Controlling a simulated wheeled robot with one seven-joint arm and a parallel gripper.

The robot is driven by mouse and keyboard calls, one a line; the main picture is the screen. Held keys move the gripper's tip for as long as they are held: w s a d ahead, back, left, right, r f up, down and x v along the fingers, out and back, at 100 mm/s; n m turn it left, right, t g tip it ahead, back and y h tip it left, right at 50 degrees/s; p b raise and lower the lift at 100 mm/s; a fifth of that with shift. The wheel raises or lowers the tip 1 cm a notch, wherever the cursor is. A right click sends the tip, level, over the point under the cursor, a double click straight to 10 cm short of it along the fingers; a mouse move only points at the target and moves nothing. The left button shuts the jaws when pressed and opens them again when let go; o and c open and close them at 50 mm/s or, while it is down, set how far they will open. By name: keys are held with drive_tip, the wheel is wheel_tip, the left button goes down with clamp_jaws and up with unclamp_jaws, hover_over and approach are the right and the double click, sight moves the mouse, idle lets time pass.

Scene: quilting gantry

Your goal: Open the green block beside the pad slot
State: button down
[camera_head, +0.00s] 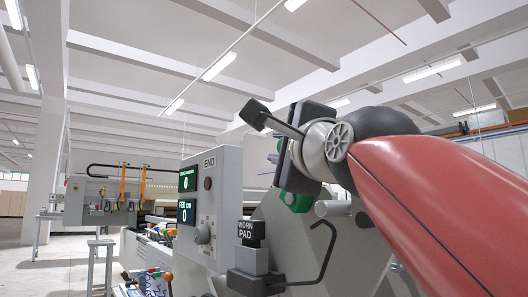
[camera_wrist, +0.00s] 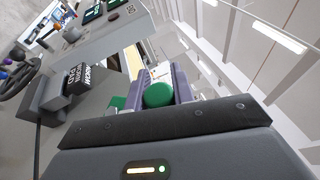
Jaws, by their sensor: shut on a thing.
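In the wrist view, my gripper (camera_wrist: 158,80) has its two grey-purple fingers closed on a round green part (camera_wrist: 158,95), which I take to be the green block's handle. More green (camera_wrist: 118,101) shows just left of the fingers, partly hidden. In the head view, a piece of green (camera_head: 300,203) shows below my dark gripper body, against the grey machine side; my wrist hides most of it and the fingertips. I cannot tell how far the block is open. The pad slot is not clearly visible.
A grey box with a black "WORN PAD" label (camera_head: 251,233) stands left of my gripper; the label also shows in the wrist view (camera_wrist: 78,78). A control panel marked END (camera_head: 212,205) with green displays is further left. A bent dark rod (camera_head: 325,250) sticks out below my wrist.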

drive_tip(key=shift+w+a+f, duration=0.3)
drive_tip(key=shift+w+f, duration=0.1)
drive_tip(key=shift+f, duration=0.25)
drive_tip(key=c, duration=1.2)
unclamp_jaws()
drive_tip(key=shift+w+a, duration=0.1)
drive_tip(key=shift+r, duration=0.1)
drive_tip(key=shift+r, duration=0.15)
drive_tip(key=b+v, duration=0.1)
drive_tip(key=v, duration=0.7)
drive_tip(key=shift+b, duration=0.3)
drive_tip(key=shift+r, duration=0.1)
drive_tip(key=shift+c, duration=0.5)
